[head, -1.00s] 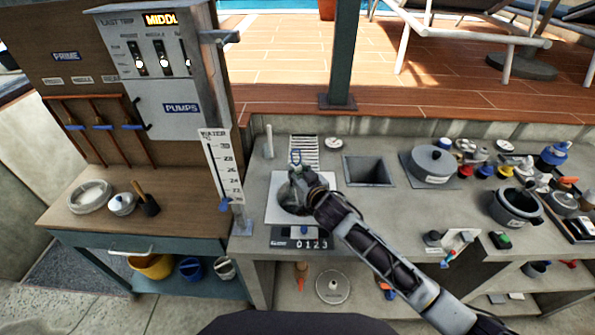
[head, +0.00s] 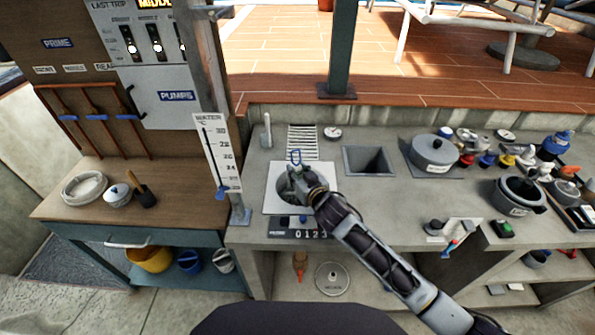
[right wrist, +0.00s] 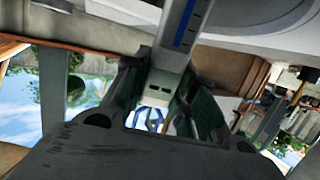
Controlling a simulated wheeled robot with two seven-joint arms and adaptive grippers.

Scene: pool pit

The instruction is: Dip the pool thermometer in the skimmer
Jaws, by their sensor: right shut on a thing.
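The skimmer (head: 272,203) is a pale square plate with a round dark opening, set in the grey counter. My right gripper (head: 295,180) is over this opening and hides part of it. In the right wrist view, the thermometer's pale body with a blue strip (right wrist: 187,25) runs up from between the fingers (right wrist: 155,100). How deep its far end reaches is hidden. My left gripper is not in view.
A water-temperature board (head: 216,155) on a post stands left of the skimmer. A slotted grate (head: 303,140) and a small round dial (head: 332,132) lie behind it.

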